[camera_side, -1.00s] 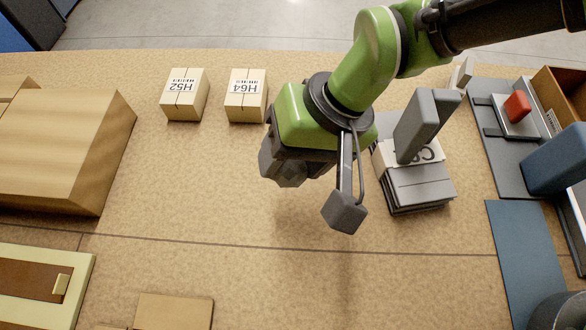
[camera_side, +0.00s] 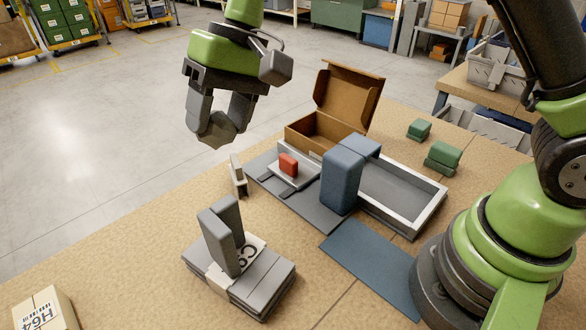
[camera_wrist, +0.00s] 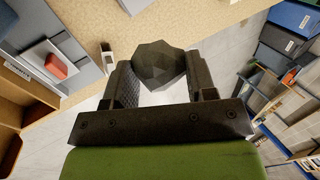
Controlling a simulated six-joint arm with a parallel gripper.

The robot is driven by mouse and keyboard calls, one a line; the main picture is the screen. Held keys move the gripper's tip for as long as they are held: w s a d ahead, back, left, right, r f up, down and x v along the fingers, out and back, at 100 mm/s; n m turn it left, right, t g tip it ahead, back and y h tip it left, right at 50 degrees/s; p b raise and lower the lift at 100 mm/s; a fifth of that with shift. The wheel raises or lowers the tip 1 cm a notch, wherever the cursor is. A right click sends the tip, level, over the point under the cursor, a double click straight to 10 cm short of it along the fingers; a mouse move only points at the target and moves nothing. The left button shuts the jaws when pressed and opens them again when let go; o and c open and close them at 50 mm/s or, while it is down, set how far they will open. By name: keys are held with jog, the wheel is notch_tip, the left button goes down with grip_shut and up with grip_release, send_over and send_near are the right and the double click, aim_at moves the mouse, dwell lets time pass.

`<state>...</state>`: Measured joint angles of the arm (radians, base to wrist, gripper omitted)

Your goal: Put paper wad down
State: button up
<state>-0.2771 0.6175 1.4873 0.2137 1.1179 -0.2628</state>
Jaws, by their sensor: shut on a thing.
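The paper wad (camera_side: 218,130) is a dark grey, faceted lump. My gripper (camera_side: 220,119) is shut on it and holds it in the air, clear of any surface in the side view. In the wrist view the wad (camera_wrist: 159,66) sits between the two finger ends of my gripper (camera_wrist: 158,80). Behind the wad in that view are the tan table edge and pale floor. The fingers hide parts of the wad's sides.
On the tan table (camera_side: 130,255) are a grey stack (camera_side: 240,275), an open cardboard box (camera_side: 318,128), a red block (camera_side: 288,164), a blue upright block (camera_side: 342,182) and a grey tray (camera_side: 402,190). A blue mat (camera_side: 370,262) lies bare.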

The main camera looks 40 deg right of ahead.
jog(key=s+d+r+m+t, duration=0.1)
jog(key=d+r, duration=0.2)
jog(key=d, duration=0.5)
jog(key=s+d+r+m, duration=0.2)
jog(key=d+r, duration=0.1)
jog(key=d, duration=0.5)
jog(key=s+f+n, duration=0.1)
jog(key=f, duration=0.2)
jog(key=s+f+n, duration=0.1)
jog(key=s+f, duration=0.1)
jog(key=f, duration=0.1)
jog(key=s+f+n+g, duration=0.1)
jog(key=f, duration=0.2)
jog(key=shift+s+d+f+n, duration=0.2)
jog(key=shift+d+f+n, duration=0.1)
jog(key=shift+d, duration=0.1)
jog(key=shift+r, duration=0.1)
